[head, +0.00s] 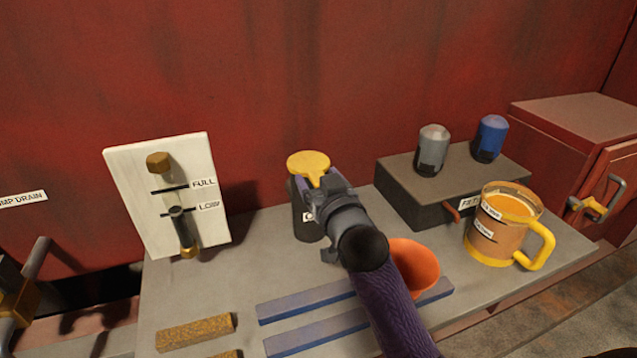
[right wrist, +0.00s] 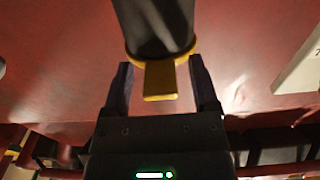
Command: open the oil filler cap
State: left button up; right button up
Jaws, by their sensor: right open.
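The oil filler cap (head: 306,162) is a yellow round cap with a tab, seated on top of a dark upright filler neck (head: 306,222). My right gripper (head: 318,188) is at the cap from the front, its arm partly hiding the neck and its label. In the right wrist view the yellow cap tab (right wrist: 160,80) lies between the two open fingers (right wrist: 161,76), with a visible gap on each side. The dark neck (right wrist: 155,25) shows beyond it. My left gripper is not in view.
An orange funnel (head: 415,268) stands just right of my right arm. A jug (head: 493,240), a dark box (head: 420,185) with two canisters and a white level gauge board (head: 130,190) share the bench. Blue bars (head: 305,300) lie in front. A red wall stands behind.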

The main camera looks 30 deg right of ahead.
jog(key=shift+s+r, duration=0.1)
grip_shut()
dwell(1.3)
